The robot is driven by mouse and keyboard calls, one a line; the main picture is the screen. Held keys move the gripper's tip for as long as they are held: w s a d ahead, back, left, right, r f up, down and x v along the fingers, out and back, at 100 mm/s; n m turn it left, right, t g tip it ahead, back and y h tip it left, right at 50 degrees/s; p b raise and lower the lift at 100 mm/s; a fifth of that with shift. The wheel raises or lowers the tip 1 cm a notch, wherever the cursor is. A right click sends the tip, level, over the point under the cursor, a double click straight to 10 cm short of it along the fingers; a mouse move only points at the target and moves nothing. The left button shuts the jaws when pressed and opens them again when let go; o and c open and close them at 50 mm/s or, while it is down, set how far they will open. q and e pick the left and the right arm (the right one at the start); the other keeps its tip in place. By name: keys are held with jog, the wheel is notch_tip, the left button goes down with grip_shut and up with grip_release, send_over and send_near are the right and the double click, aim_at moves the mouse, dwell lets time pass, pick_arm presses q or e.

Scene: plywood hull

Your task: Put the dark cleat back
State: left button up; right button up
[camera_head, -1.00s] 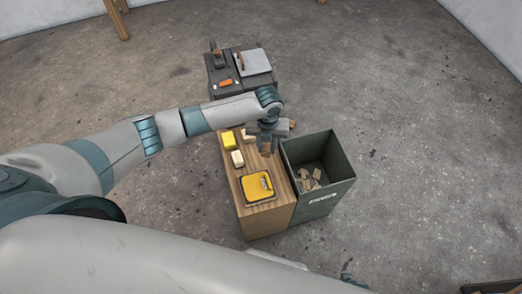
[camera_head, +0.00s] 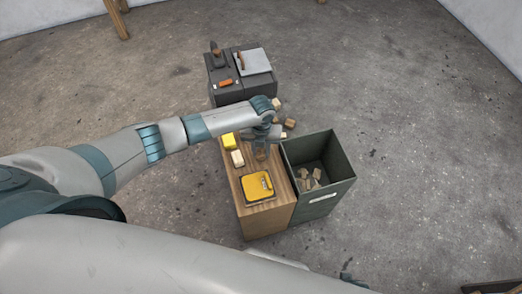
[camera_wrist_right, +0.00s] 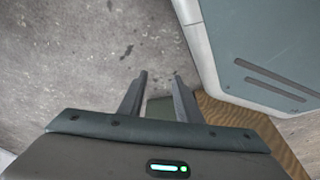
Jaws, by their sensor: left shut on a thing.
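My left gripper (camera_head: 262,147) is over the far end of the wooden bench (camera_head: 247,221), near the bin's left wall. It is shut on a small brown piece, darker than the loose blocks, which looks like the dark cleat (camera_head: 261,155). The fingers hide part of it, and I cannot tell whether it touches the bench top.
A dark green bin (camera_head: 343,186) with several wood pieces inside stands right of the bench. A yellow case (camera_head: 257,186), a yellow item (camera_head: 229,140) and a pale block (camera_head: 237,158) are on the bench. A dark cabinet (camera_head: 228,97) holding tools stands behind. Floor is clear at right.

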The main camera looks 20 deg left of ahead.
aim_at(261, 150)
jog(key=shift+s, duration=0.3)
pick_arm(q)
jog(key=shift+f, duration=0.25)
pick_arm(e)
jog(key=shift+f, duration=0.1)
pick_arm(q)
jog(key=o, duration=1)
jog(key=shift+c, duration=0.2)
jog(key=shift+r, duration=0.15)
pick_arm(e)
jog(key=shift+w+r, duration=0.45)
jog(key=shift+w, duration=0.4)
pick_arm(q)
jog(key=shift+r, duration=0.15)
notch_tip(261, 150, up, 12)
jog(key=shift+p, duration=0.3)
pick_arm(e)
jog(key=shift+s+a+f, duration=0.25)
jog(key=shift+w, duration=0.1)
